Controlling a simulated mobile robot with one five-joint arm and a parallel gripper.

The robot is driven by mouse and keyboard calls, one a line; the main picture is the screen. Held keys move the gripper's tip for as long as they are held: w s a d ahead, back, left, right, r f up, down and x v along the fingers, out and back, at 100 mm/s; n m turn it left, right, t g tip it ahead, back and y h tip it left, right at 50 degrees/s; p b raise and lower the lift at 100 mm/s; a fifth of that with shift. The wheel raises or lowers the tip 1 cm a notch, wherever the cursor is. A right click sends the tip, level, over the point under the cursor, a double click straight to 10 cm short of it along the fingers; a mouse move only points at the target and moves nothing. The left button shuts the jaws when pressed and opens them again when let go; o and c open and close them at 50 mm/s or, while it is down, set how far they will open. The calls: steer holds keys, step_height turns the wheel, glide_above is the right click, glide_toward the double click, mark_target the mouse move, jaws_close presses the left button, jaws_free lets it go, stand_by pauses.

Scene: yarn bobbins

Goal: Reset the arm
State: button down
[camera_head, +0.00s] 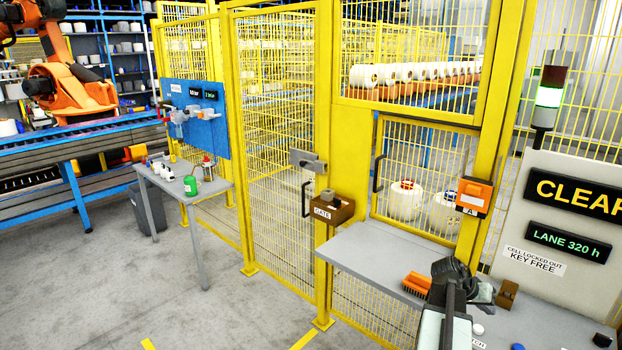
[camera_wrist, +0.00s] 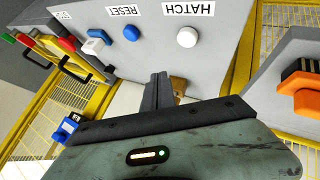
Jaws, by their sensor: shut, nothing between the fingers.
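My gripper (camera_wrist: 157,92) is shut and empty in the wrist view, with its fingers pointing toward a grey panel (camera_wrist: 160,50). The panel carries a blue button (camera_wrist: 131,33) by the label RESET and a white button (camera_wrist: 187,37) by the label HATCH. The fingers are apart from both buttons in the picture. In the head view my arm (camera_head: 452,300) reaches up at the lower right, over the right end of a grey shelf (camera_head: 375,250). The fingertips are hard to make out there.
An orange brush (camera_head: 417,283) lies on the shelf, left of my arm. A brown block (camera_head: 507,294) stands to its right. Yellow mesh fencing (camera_head: 275,130) rises behind. A side table (camera_head: 200,185) with small bottles stands at the left. The floor (camera_head: 150,290) at lower left is clear.

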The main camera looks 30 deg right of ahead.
steer(key=w+a+f+n+t+y, duration=0.1)
steer(key=w+a+n+t, duration=0.15)
steer(key=w+a, duration=1.05)
steer(key=w+a+f+n+t+y, duration=0.1)
steer(key=w+a+f+n+t, duration=0.15)
steer(key=w+a, duration=1.1)
steer(key=s+a+f+n+y, duration=0.1)
steer(key=s+a+n+y, duration=0.1)
steer(key=a, duration=0.9)
steer(key=s+a+f+n+g+y, duration=0.1)
steer(key=a+n+y, duration=0.1)
steer(key=a, duration=1)
steer(key=s+a+f+n+g+y, duration=0.1)
steer(key=s+a+n+y, duration=0.1)
steer(key=a, duration=1)
steer(key=shift+s+f+n+y, duration=0.3)
steer(key=shift+f+n+y, duration=0.1)
steer(key=shift+n, duration=0.4)
steer(key=shift+a, duration=0.1)
